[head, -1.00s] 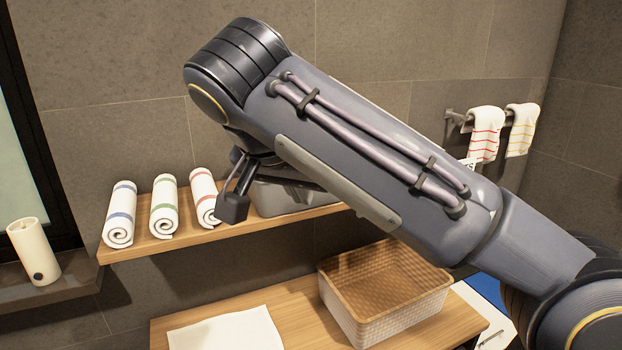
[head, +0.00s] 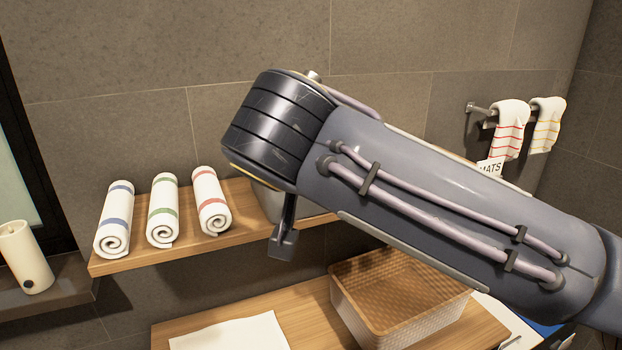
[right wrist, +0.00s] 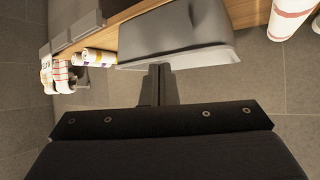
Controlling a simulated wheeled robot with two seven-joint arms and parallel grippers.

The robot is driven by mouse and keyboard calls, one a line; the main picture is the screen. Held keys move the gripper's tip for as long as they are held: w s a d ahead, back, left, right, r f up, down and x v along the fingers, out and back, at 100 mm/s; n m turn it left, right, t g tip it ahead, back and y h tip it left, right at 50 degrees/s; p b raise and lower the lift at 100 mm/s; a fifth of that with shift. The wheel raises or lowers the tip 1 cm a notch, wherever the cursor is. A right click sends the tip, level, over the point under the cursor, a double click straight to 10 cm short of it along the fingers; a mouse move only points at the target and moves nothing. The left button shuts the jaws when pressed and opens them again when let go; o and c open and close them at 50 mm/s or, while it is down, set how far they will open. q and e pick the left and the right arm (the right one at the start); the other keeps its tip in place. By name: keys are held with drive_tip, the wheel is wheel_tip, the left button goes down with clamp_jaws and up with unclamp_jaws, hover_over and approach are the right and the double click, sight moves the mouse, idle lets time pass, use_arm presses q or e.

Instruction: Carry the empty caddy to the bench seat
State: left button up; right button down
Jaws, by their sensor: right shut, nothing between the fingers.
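A grey open bin (head: 270,206), which looks like the caddy, stands on the upper wooden shelf. My right arm hides most of it in the head view. In the right wrist view the grey bin (right wrist: 175,35) fills the top middle, and its inside is not clearly seen. My right gripper (right wrist: 158,72) is shut, with its fingertips at or close to the bin's near edge; contact cannot be told. In the head view only a dark part of the right gripper (head: 284,242) hangs below the wrist, in front of the shelf. My left gripper is not in view. I cannot tell which surface is the bench seat.
Rolled towels with blue (head: 115,218), green (head: 163,210) and red (head: 211,202) stripes lie on the shelf (head: 115,262) left of the bin. A wicker basket (head: 400,330) and white cloth (head: 230,333) rest on the lower wooden top. Striped towels (head: 510,130) hang at right.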

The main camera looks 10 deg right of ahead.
drive_tip(key=x, duration=0.3)
drive_tip(key=r+x, duration=0.1)
drive_tip(key=x, duration=0.1)
drive_tip(key=shift+w+d+p, duration=0.15)
drive_tip(key=shift+w+p, duration=0.15)
drive_tip(key=shift+w, duration=0.1)
drive_tip(key=s, duration=0.1)
drive_tip(key=s+a+b, duration=0.1)
drive_tip(key=s, duration=0.1)
drive_tip(key=s+a, duration=0.1)
drive_tip(key=s, duration=0.1)
drive_tip(key=shift+s+b, duration=0.25)
drive_tip(key=shift+b, duration=0.15)
